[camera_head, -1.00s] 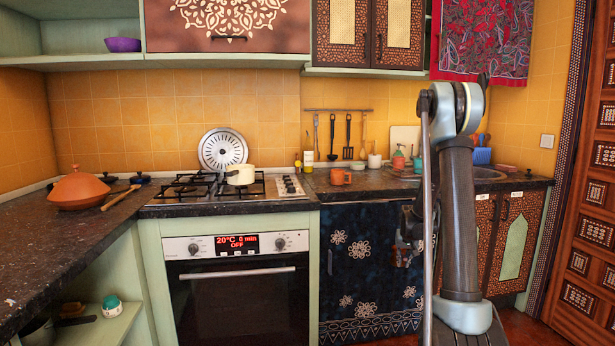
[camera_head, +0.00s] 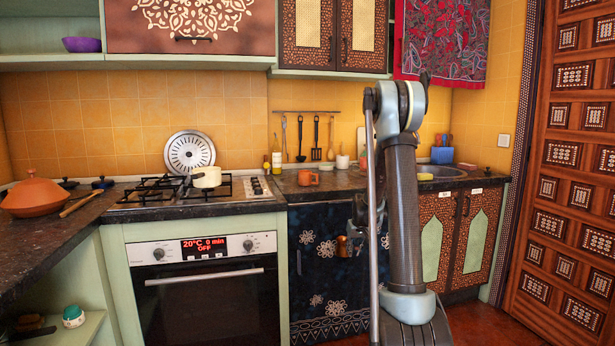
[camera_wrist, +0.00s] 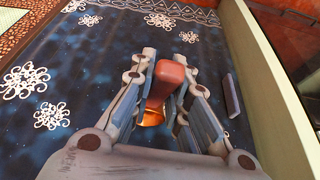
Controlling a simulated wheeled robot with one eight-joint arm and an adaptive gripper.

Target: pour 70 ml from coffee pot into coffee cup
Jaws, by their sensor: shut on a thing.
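My gripper (camera_wrist: 169,60) is shut on the reddish handle (camera_wrist: 168,78) of what looks like the coffee pot. A bit of its shiny copper body (camera_wrist: 153,114) shows below the handle in the wrist view; most of it is hidden. In the head view, a small copper part of the pot (camera_head: 342,246) shows beside my gripper (camera_head: 357,236), below counter height in front of the dark blue patterned cabinet front. An orange mug (camera_head: 308,178), likely the coffee cup, stands on the counter right of the stove, above and left of my gripper. Its inside cannot be seen.
A cream pot (camera_head: 206,178) sits on the gas stove (camera_head: 150,194). An orange tagine (camera_head: 34,196) and a wooden spoon (camera_head: 78,205) are on the left counter. Bottles (camera_head: 276,160) stand behind the mug. The counter edge (camera_head: 322,192) lies above my gripper. A sink is at right.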

